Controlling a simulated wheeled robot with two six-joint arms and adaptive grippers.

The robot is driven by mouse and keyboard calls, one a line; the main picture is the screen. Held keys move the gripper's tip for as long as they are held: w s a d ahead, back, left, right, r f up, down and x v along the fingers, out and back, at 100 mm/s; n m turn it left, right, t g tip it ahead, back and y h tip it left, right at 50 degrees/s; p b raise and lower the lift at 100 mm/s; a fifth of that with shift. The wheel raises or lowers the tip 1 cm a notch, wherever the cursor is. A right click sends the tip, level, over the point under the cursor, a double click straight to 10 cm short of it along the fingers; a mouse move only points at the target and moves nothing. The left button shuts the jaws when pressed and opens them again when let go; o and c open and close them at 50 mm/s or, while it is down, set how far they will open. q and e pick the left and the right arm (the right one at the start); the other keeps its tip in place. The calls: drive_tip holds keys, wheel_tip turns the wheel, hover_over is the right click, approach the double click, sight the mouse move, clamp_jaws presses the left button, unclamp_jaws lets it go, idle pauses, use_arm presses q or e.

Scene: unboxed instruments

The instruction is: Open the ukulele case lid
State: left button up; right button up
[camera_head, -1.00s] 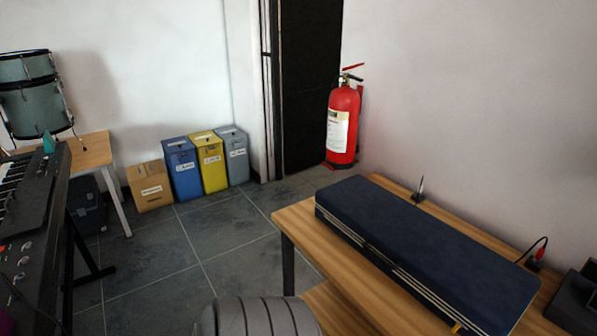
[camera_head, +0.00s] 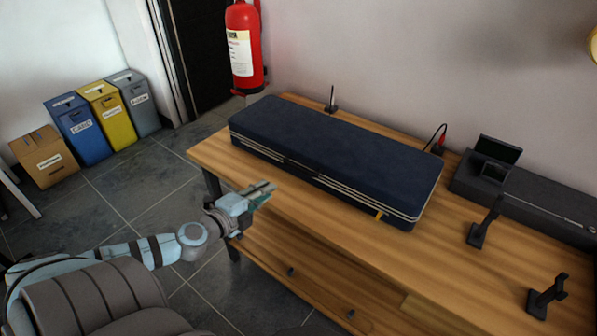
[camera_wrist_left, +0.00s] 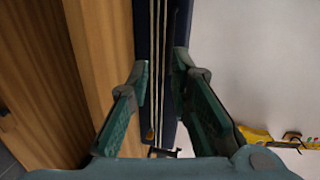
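The dark blue ukulele case (camera_head: 340,150) lies long and closed on the wooden table. Light trim lines run along its front seam, and a small yellow tab (camera_head: 379,214) hangs at the right part of its front. My left gripper (camera_head: 268,190) is in front of the case's left half, over the table's front edge and apart from the case. In the left wrist view, its green fingers (camera_wrist_left: 160,68) are open and empty, with the case's trimmed front side (camera_wrist_left: 155,30) seen between them. My right gripper is not in view.
The wooden table (camera_head: 430,262) has free room in front of the case. A long black case (camera_head: 540,208) and small black stands (camera_head: 484,225) are to the right. A thin upright item (camera_head: 331,100) and red-tipped cable (camera_head: 438,146) are behind the case.

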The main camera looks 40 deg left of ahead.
use_arm(q)
drive_tip(key=d+r, duration=0.1)
drive_tip(key=b, duration=0.9)
approach(299, 170)
drive_tip(key=x, duration=0.5)
drive_tip(key=shift+s+a+f, duration=0.1)
drive_tip(key=shift+f, duration=0.3)
drive_tip(key=x, duration=0.1)
drive_tip(key=b+x, duration=0.1)
drive_tip(key=x, duration=0.1)
drive_tip(key=b+x, duration=0.1)
drive_tip(key=x, duration=0.1)
drive_tip(key=shift+r, duration=0.25)
drive_tip(key=shift+w+m, duration=0.3)
drive_tip(key=shift+w, duration=0.1)
clamp_jaws()
